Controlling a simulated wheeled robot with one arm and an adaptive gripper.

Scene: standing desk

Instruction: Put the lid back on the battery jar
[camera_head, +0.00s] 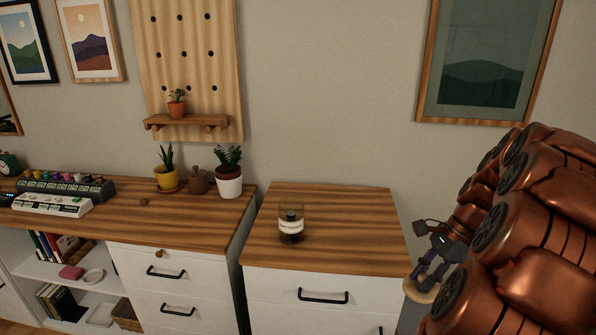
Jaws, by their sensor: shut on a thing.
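The battery jar (291,223) stands upright on the wooden top of the right-hand drawer cabinet. It is glass with a pale label and dark contents, and no lid shows on it. My gripper (425,279) is at the right, off the cabinet's right edge and apart from the jar. It is shut on a round tan lid (418,292), held below the fingers and seen partly from the side. My copper-coloured arm hides part of the lid and the space behind it.
The right cabinet top (345,210) is clear around the jar. A gap separates it from the left desk (120,220). That desk holds potted plants (229,183), a brown pot (198,181) and a power strip (50,205). A framed picture (490,60) hangs above.

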